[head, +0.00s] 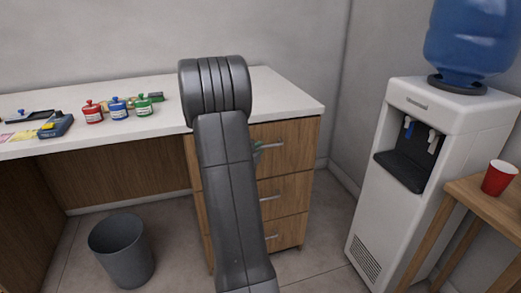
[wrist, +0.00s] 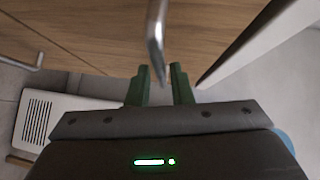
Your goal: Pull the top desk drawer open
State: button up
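The desk's top drawer (head: 290,133) is shut, flush with the two drawers under it. Its metal bar handle (head: 272,144) shows just right of my arm. In the wrist view the handle (wrist: 157,30) comes down from the top edge, its end between the fingertips or just before them. My gripper (wrist: 160,70) is open, with a gap between its green fingers. Whether either finger touches the handle I cannot tell. In the head view my gripper (head: 257,150) is mostly hidden behind my arm, at the top drawer's height.
The white desktop (head: 285,92) overhangs the drawers and bears several bottles at left. A grey bin (head: 122,250) stands on the floor at left. A water cooler (head: 365,190) and a wooden table (head: 480,195) with a red cup (head: 499,178) stand at right.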

jog(key=shift+x, duration=1.2)
grip_shut()
